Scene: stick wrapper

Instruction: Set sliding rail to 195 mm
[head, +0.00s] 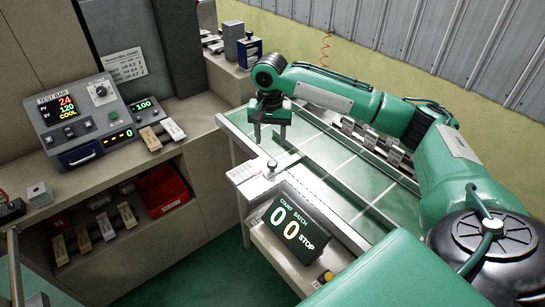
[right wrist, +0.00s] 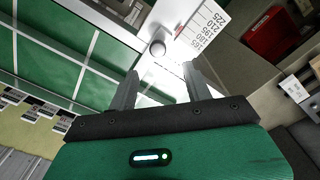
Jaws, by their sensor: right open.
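A white plate with a printed scale (head: 242,172) lies at the near left corner of the glass-topped table. In the right wrist view the scale (right wrist: 203,30) shows black numbers; 225 is at one end, and the smaller ones are hard to read. A round metal knob (head: 271,165) stands beside the scale; it also shows in the right wrist view (right wrist: 157,47). My right gripper (head: 270,138) is open and empty, pointing down above the table, behind the knob in the head view. In the right wrist view the knob lies beyond the fingertips (right wrist: 160,72). The rail setting cannot be read.
A display (head: 293,228) reading 00 STOP stands in front of the table. A control box (head: 82,120) sits on the left counter. A red bin (head: 162,190) is on the shelf below. Several small labelled blocks (head: 370,140) line the table's far edge. The glass (head: 340,180) is clear.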

